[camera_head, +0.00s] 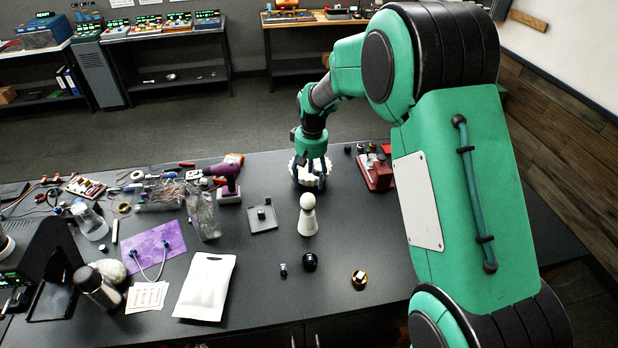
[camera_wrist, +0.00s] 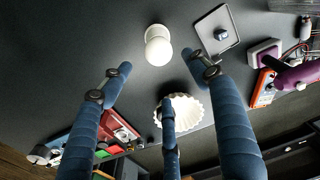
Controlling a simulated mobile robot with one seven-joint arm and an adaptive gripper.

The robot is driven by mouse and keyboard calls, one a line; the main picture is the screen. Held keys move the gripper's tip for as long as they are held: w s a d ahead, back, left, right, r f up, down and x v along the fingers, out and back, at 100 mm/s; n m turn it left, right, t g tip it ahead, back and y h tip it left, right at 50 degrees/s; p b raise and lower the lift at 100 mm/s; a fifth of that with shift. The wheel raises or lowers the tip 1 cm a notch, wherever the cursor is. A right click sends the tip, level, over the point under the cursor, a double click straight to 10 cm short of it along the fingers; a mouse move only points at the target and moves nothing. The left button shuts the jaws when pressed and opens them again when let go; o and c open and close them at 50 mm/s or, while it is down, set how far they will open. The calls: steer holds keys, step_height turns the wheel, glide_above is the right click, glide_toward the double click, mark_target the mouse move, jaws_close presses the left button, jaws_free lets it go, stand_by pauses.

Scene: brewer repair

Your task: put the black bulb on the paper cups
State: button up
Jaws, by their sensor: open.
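A round black thing that looks like the black bulb (camera_head: 310,261) rests on the dark table near its front edge, below the white pin-shaped piece in the head view. It does not show in the wrist view. The white fluted paper cups (camera_head: 312,182) stand at the table's far side, partly hidden by my gripper (camera_head: 310,166). In the wrist view the paper cups (camera_wrist: 188,108) show behind one finger. My gripper (camera_wrist: 158,76) is open and empty, with its fingers spread close by the cups; I cannot tell whether they touch.
A white pin-shaped piece (camera_head: 307,216) stands between bulb and cups. A grey tray (camera_head: 263,220) lies left of it, a red device (camera_head: 376,172) right of the cups. A small dark piece (camera_head: 283,270) and a gold-black piece (camera_head: 359,278) flank the bulb. A white pouch (camera_head: 206,287) lies left.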

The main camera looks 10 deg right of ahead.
steer(key=shift+r, duration=0.1)
stand_by(0.3)
steer(key=s+d+r+m+t, duration=0.1)
steer(key=s+d+r, duration=0.1)
steer(key=s+r, duration=0.7)
steer(key=s+d+r+t, duration=0.1)
steer(key=s+d+r, duration=0.1)
steer(key=s+r, duration=0.7)
steer(key=s+d+r+m+t, duration=0.1)
steer(key=s+r, duration=0.3)
steer(key=s, duration=0.8)
steer(key=s+d+r+m+t, duration=0.1)
steer(key=s+d+r+t, duration=0.1)
steer(key=s, duration=1)
steer(key=shift+v, duration=0.95)
steer(key=shift+w, duration=0.1)
step_height(320, 180, down, 17)
steer(key=b, duration=1.6)
steer(key=shift+r+b, duration=0.2)
steer(key=shift+b, duration=0.2)
